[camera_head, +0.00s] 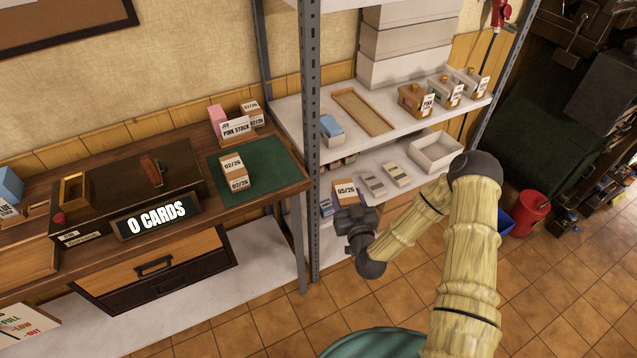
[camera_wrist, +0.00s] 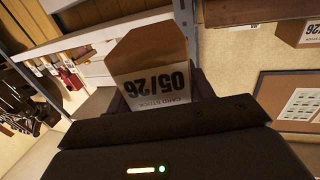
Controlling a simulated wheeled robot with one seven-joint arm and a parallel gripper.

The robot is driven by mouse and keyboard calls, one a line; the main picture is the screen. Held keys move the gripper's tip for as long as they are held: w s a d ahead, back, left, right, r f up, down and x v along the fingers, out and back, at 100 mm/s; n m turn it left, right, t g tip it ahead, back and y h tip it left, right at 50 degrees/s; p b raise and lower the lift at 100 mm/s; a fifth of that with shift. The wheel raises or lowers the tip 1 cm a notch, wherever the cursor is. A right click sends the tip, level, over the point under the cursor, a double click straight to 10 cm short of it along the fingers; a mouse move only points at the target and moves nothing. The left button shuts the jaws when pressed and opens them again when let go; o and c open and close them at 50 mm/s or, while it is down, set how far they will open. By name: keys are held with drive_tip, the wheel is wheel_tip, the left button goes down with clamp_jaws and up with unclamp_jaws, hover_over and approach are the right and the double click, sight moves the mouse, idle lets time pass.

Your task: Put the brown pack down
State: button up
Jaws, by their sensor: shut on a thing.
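The brown pack (camera_head: 346,190) with a white 05/26 label is held at the end of my arm, in front of the metal shelf's lower levels. In the wrist view the brown pack (camera_wrist: 150,62) sits between the fingers, its label upside down and its sides partly hidden by them. My gripper (camera_head: 352,210) is shut on it. Whether the held pack touches anything below cannot be told.
The upper shelf holds a wooden tray (camera_head: 362,111), a blue pack (camera_head: 332,129) and labelled boxes (camera_head: 415,100). The shelf below has grey packs and a white bin (camera_head: 436,150). A shelf post (camera_head: 311,130) stands between bench and shelf. The mat's right part is bare.

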drive_tip(key=s+d+f+m+h+b, duration=0.3)
drive_tip(key=d+f+h, duration=0.2)
drive_tip(key=d+f, duration=0.3)
drive_tip(key=d, duration=0.3)
drive_tip(key=shift+s+d+t, duration=0.3)
drive_tip(key=shift+t, duration=0.1)
drive_tip(key=shift+d, duration=0.1)
